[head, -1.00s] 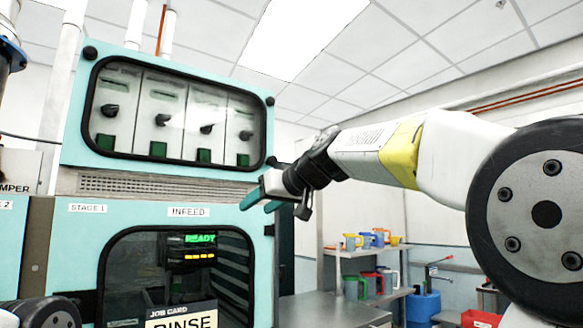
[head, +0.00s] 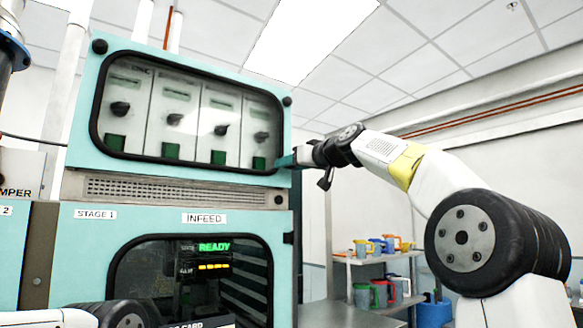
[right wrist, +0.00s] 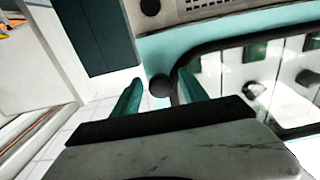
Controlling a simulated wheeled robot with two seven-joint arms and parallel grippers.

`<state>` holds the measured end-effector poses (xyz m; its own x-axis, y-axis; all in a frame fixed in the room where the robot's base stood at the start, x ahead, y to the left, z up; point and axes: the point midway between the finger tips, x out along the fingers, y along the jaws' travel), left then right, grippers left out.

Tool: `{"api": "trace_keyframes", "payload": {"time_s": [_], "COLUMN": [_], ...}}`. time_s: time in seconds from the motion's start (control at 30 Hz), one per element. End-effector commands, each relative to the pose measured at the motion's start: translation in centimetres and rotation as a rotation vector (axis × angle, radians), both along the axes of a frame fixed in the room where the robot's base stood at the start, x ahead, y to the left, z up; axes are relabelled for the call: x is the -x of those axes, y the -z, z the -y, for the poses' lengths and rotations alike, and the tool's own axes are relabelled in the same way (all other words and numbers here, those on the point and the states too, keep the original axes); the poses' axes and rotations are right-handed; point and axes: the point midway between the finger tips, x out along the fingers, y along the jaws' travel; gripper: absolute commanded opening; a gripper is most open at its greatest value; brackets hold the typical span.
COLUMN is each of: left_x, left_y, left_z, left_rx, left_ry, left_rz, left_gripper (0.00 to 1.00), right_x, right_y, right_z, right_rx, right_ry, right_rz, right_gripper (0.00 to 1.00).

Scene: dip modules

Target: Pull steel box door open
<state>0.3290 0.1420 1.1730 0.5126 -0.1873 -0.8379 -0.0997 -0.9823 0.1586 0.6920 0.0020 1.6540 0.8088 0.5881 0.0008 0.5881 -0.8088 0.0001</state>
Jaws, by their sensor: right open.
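The upper teal box (head: 190,60) has a black-framed glass door (head: 215,122) across its front, which looks shut. Knobs and green squares show behind the glass. My right gripper (head: 286,161) is at the lower right corner of this box, with its teal fingers open. In the right wrist view, the right gripper (right wrist: 160,82) has a round black knob (right wrist: 160,86) in the gap between its fingers, near the door frame's corner. I cannot tell whether the fingers touch it. In the head view the gripper hides that corner. Part of my left arm shows at the bottom left; its gripper is out of view.
Below is a lower cabinet (head: 70,255) with a dark window and a lit READY display (head: 214,246). A vent (head: 170,190) runs between the two. Shelves (head: 375,258) with coloured jugs stand behind at right.

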Motion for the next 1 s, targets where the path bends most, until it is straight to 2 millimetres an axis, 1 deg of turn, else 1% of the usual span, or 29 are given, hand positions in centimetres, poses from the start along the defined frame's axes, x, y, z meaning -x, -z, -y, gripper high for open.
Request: {"api": "trace_keyframes", "payload": {"time_s": [0.27,0.3,0.37,0.5,0.57,1.0], "left_x": [0.00,0.00,0.00,0.00,-0.01,0.00], "left_y": [0.00,0.00,0.00,0.00,-0.01,0.00], "left_z": [0.00,0.00,0.00,0.00,0.00,0.00], "left_rx": [0.000,0.000,0.000,0.000,0.000,0.000], "left_ry": [0.000,0.000,0.000,0.000,0.000,0.000], "left_rz": [0.000,0.000,0.000,0.000,0.000,0.000], "left_gripper": [0.36,0.36,0.36,0.36,0.36,0.36], "right_x": [-0.23,-0.23,-0.23,-0.20,-0.18,-0.09], "right_y": [0.00,0.00,0.00,0.01,0.01,0.04], "right_z": [-0.17,-0.17,-0.16,-0.21,-0.23,-0.41], "right_rx": [0.000,0.000,0.000,0.001,0.001,0.000], "right_ry": [0.001,0.001,0.001,0.000,-0.001,-0.005], "right_rz": [0.000,0.000,0.000,-0.001,-0.001,-0.002], "right_gripper": [0.51,0.49,0.38,0.10,0.00,0.00]}}
